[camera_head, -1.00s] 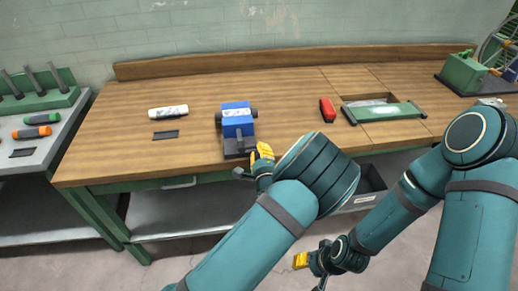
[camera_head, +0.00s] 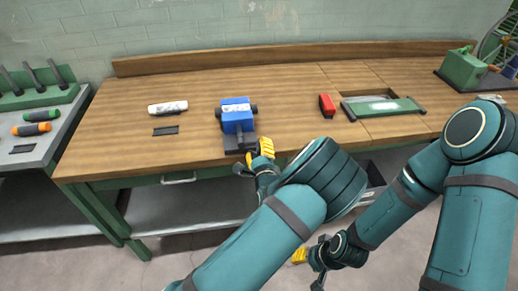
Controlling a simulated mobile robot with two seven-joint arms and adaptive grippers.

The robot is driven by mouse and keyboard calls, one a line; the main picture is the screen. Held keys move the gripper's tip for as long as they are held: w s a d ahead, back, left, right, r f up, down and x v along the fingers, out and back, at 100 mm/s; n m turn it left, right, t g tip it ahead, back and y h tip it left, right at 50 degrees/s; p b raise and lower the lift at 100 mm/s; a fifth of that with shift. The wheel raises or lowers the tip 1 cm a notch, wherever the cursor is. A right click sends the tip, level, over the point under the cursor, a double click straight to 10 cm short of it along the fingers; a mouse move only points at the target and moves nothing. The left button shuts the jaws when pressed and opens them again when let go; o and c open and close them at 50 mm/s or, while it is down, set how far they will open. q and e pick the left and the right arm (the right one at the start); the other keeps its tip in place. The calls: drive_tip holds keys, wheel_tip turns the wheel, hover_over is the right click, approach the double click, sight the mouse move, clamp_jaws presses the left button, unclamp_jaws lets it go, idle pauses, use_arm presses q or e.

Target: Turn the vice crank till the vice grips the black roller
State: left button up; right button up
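The blue vice (camera_head: 237,121) with a white label stands near the front edge of the wooden bench, on a dark base. A black roller (camera_head: 252,110) shows at both sides of its upper part; whether the jaws press on it is too small to tell. The crank is not clear; the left gripper and the vice's dark front part overlap where it may be. My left gripper (camera_head: 255,158), with yellow pads, is at the vice's front right, its fingers apparently apart. My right gripper (camera_head: 309,268) hangs low in front of the bench, its fingers spread and empty.
A white-labelled cylinder (camera_head: 168,107) and a dark plate (camera_head: 166,130) lie left of the vice. A red block (camera_head: 327,106) and a green tray-like piece (camera_head: 383,109) lie to the right. A green machine (camera_head: 462,70) stands far right. A grey side table (camera_head: 55,130) holds screwdrivers.

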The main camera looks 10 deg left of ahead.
use_arm(q)
drive_tip(key=shift+w, duration=0.1)
drive_tip(key=shift+d, duration=0.1)
drive_tip(key=shift+s+d, duration=0.1)
drive_tip(key=shift+s, duration=0.25)
drive_tip(key=v, duration=1.1)
drive_tip(key=shift+s, duration=0.15)
